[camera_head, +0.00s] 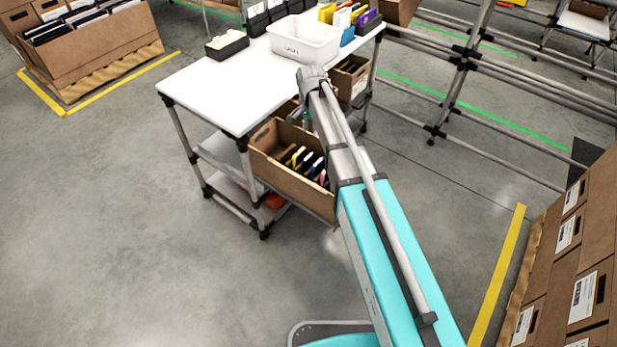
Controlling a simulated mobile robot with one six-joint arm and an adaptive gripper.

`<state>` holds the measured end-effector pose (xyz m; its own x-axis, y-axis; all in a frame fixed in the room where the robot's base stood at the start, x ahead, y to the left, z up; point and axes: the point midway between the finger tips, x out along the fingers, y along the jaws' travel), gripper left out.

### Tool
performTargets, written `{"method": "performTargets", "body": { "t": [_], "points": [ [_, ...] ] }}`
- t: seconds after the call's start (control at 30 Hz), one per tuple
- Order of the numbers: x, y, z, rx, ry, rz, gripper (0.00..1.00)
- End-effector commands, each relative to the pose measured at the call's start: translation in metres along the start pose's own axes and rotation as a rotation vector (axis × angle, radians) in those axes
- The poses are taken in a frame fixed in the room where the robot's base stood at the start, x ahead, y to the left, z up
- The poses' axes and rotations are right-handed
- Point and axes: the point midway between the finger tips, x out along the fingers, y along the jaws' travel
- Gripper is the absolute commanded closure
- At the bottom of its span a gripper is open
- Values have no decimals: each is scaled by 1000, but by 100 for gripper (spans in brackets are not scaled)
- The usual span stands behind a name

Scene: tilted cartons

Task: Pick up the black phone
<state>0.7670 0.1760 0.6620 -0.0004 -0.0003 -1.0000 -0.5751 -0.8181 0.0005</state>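A tilted brown carton (274,176) hangs at the front of the white table, below its top. Several slim items in dark, white, yellow, blue and pink stand in a row inside it; they are too small to tell which is a black phone. My arm reaches up across the middle of the view and covers the right part of this carton. Grey arm parts show just above the carton's back edge. My gripper itself is hidden behind the arm, so its fingers and anything in them cannot be seen.
The white table (215,90) carries a white bin (303,45) and a black tray (227,45). Another brown carton (352,82) hangs at its right side. Stacked cartons (572,255) stand at the right. A large carton (95,52) is at upper left. The floor at left is clear.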

Motion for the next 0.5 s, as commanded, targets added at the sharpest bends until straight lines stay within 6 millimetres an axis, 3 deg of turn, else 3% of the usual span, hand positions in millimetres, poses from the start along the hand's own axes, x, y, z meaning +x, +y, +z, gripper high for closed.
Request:
{"method": "performTargets", "body": {
  "t": [0.5],
  "points": [
    [6, -7, -1, 15, 0, 0, 61]
  ]
}}
